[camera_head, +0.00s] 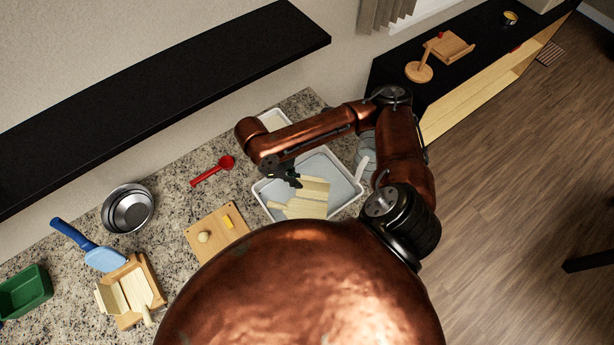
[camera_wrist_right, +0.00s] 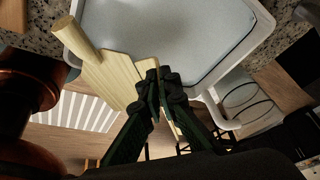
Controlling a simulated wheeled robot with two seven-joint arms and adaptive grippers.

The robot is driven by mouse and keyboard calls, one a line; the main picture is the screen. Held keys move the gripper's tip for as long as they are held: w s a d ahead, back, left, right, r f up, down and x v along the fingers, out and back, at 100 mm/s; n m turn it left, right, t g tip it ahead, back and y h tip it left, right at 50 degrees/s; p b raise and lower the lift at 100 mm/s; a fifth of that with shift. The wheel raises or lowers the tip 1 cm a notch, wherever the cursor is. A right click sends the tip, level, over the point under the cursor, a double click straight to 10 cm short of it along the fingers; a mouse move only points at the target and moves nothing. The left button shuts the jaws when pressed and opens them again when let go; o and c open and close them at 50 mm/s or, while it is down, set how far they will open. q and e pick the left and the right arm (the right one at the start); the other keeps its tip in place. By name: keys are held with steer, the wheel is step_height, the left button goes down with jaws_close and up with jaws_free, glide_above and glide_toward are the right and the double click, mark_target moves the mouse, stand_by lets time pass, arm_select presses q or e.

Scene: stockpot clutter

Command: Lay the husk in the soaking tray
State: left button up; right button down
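The husk (camera_head: 313,188) is a pale, wood-coloured flat piece with a stubby round stem. My right gripper (camera_head: 289,178) is shut on its edge. In the right wrist view the husk (camera_wrist_right: 113,78) runs left from the fingertips (camera_wrist_right: 159,77), its stem end across the tray's rim. The soaking tray (camera_head: 346,189) is white-rimmed with a blue-grey floor; it fills the top of the right wrist view (camera_wrist_right: 170,35). In the head view the husk overlaps the tray's inside; I cannot tell whether it touches the floor. My left gripper is not in view.
A wooden board (camera_head: 209,222) with a small ball and yellow block lies left of the tray. A red spoon (camera_head: 212,171), metal bowls (camera_head: 128,208), a blue-handled scoop (camera_head: 100,257), a board with pale pieces (camera_head: 128,318) and a green bin (camera_head: 24,292) are farther left. A dark shelf (camera_head: 160,90) overhangs the back.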

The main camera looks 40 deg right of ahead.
steer(key=w+d+f, duration=0.1)
steer(key=d+f, duration=0.1)
steer(key=w+d+f, duration=0.1)
steer(key=d+f, duration=0.1)
steer(key=w+d+f, duration=0.1)
steer(key=d+f, duration=0.1)
steer(key=d, duration=0.1)
steer(key=shift+w+f, duration=0.1)
steer(key=shift+f, duration=0.25)
steer(key=shift+w+d+f, duration=0.1)
steer(key=shift+f, duration=0.15)
step_height(320, 180, down, 3)
steer(key=shift+d+f, duration=0.15)
steer(key=c, duration=2.2)
jaws_free()
steer(key=shift+o, duration=0.2)
steer(key=v, duration=1.2)
